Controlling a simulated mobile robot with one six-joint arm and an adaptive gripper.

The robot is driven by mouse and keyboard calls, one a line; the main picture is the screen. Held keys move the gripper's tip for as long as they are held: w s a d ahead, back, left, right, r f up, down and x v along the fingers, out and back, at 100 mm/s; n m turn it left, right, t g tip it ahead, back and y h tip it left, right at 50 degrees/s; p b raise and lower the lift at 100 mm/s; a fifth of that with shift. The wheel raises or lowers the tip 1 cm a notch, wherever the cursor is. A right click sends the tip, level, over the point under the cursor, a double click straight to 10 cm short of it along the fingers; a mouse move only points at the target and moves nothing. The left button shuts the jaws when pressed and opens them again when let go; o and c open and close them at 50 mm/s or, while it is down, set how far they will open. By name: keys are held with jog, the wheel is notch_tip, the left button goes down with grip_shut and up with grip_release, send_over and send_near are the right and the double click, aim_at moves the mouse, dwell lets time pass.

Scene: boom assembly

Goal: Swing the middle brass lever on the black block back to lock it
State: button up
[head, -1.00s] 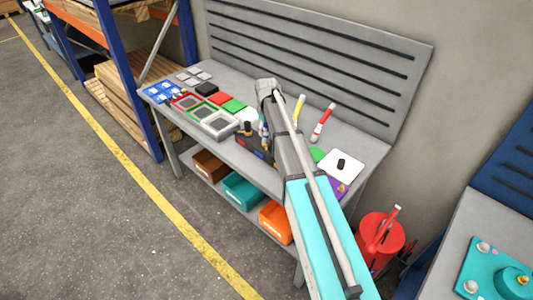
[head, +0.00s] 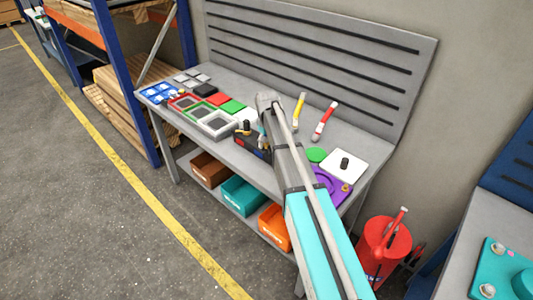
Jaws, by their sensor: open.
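The black block (head: 246,143) stands on the grey workbench near its front edge, in the middle of the head view. A dark knob with a brass part (head: 246,128) rises at its left end. My arm covers the block's right part, so the middle brass lever and its position cannot be made out. My arm reaches up from the bottom right and bends over beside the block. My gripper is hidden behind the arm, so its jaws and any contact with the lever do not show.
On the bench (head: 300,128), colored trays (head: 213,122) lie left of the block. A yellow tool (head: 299,110) and a red tool (head: 324,122) lie behind it. A white plate (head: 358,167) and purple piece (head: 334,190) lie right. A red can (head: 383,245) stands on the floor.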

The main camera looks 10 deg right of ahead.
aim_at(266, 149)
jog(key=shift+f+b, duration=1.6)
jog(key=shift+f, duration=0.3)
grip_shut()
